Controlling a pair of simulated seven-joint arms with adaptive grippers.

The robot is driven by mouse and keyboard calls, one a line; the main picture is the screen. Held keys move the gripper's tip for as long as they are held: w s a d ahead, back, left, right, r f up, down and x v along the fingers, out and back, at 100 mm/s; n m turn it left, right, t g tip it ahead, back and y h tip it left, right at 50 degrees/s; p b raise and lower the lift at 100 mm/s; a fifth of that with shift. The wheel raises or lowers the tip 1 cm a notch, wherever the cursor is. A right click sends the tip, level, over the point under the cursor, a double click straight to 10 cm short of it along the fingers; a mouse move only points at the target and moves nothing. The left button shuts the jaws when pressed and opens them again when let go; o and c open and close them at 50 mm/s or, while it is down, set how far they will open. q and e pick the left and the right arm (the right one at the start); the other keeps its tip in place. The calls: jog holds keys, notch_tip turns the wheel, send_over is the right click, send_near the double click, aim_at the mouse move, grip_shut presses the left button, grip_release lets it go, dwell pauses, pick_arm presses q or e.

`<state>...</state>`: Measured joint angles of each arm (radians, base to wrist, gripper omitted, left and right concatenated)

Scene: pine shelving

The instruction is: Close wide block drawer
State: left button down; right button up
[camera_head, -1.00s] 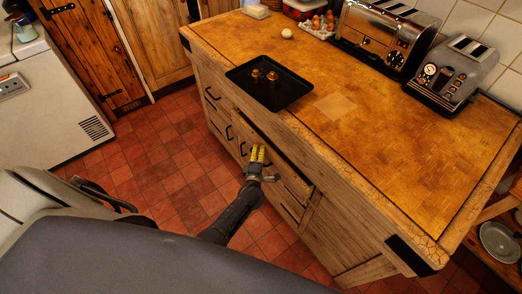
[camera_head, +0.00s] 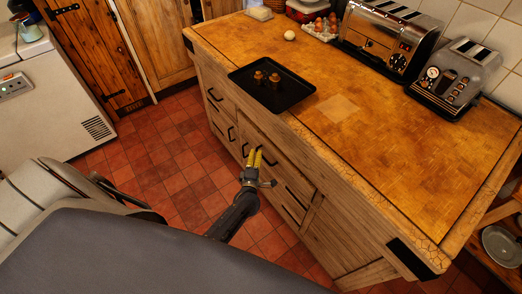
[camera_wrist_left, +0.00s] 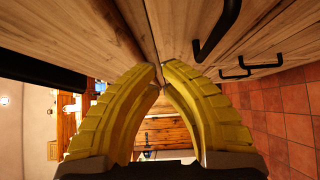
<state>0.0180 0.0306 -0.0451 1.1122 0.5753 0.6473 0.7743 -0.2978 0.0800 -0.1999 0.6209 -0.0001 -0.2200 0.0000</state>
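The wide block drawer (camera_head: 283,163) is in the side of the wooden block, under the worktop, with a dark bar handle. It looks flush or nearly flush with the block; I cannot tell whether a small gap is left. My left gripper (camera_head: 254,154), with yellow fingers, is in front of the drawer. In the left wrist view the fingertips (camera_wrist_left: 161,70) come together close to the wooden fronts, with nothing held between them. I cannot tell whether they touch the wood. My right gripper is not in view.
The block's worktop (camera_head: 400,165) carries a black tray (camera_head: 288,95) with two small brown items, a toaster (camera_head: 385,38), a second appliance (camera_head: 452,78) and eggs. Other drawers with black handles are beside the wide one. Red floor tiles (camera_head: 170,165) are clear in front.

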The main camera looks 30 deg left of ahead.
aim_at(263, 156)
pick_arm(q)
jog(key=v, duration=0.8)
jog(key=shift+d, duration=0.25)
jog(key=c, duration=2)
grip_release()
jog(key=shift+s, duration=0.25)
jog(key=shift+c, duration=0.2)
jog(key=shift+o, duration=1.1)
jog(key=shift+s+f, duration=0.1)
jog(key=shift+s, duration=0.15)
jog(key=o, duration=0.3)
jog(key=s+a+m+h, duration=0.2)
jog(key=s+a+m, duration=0.1)
jog(key=a, duration=0.1)
jog(key=shift+a+f+m+h, duration=0.1)
jog(key=shift+f+m+h, duration=0.2)
jog(key=shift+m+h, duration=0.1)
jog(key=w+d+f+h, duration=0.1)
jog(key=w, duration=0.4)
jog(key=w+f+m+g+h, duration=0.1)
jog(key=w+f, duration=0.1)
jog(key=w, duration=0.3)
jog(key=w+d+f+h, duration=0.1)
jog(key=w+f+h, duration=0.1)
jog(key=w, duration=0.3)
jog(key=shift+w+d+m, duration=0.3)
jog(key=shift+o, duration=0.2)
grip_shut()
